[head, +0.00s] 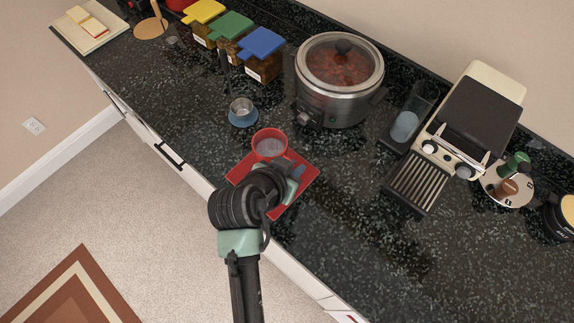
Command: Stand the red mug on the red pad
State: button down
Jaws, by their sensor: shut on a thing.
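The red mug (269,144) shows in the head view with its open rim up and a pale inside. It appears upright. The red pad (306,176) lies flat on the dark counter, partly covered by my wrist and gripper. My gripper (282,172) reaches over the pad from the front and is shut on the mug, on its near side. The fingertips and the mug's lower part are largely hidden. The mug overlaps the pad's far left edge in the picture; I cannot tell whether its base touches the pad.
A small metal cup on a blue saucer (243,118) stands just beyond the mug. A slow cooker (338,80) stands behind, with lidded jars (262,55) to its left. An espresso machine (470,120) stands to the right. The counter right of the pad is clear.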

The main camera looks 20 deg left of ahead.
jog(key=shift+f, duration=2.5)
jog(key=shift+f, duration=0.1)
jog(key=c, duration=0.9)
grip_release()
jog(key=shift+s+r, duration=0.15)
jog(key=shift+r, duration=0.05)
jog(key=v, duration=1.2)
jog(key=w+d+r+t+y, duration=0.1)
jog(key=w+r+t, duration=0.3)
jog(key=r, duration=0.6)
jog(key=w+r+t+y, duration=0.1)
jog(key=w+r+t, duration=0.1)
jog(key=w+r, duration=0.5)
jog(key=w+d+r+t+y, duration=0.1)
jog(key=w+r+t, duration=0.2)
jog(key=r, duration=0.9)
jog(key=s+d+r+t, duration=0.3)
jog(key=r, duration=0.6)
jog(key=s+d+r+n+t+h, duration=0.1)
jog(key=s+d+r+t, duration=0.2)
jog(key=r, duration=0.6)
jog(key=s+d+r+t, duration=0.3)
jog(key=r, duration=0.6)
jog(key=shift+s+d+n+t+h+b, duration=0.15)
jog(key=shift+d+n+t+h+b, duration=0.15)
jog(key=shift+d+n, duration=0.1)
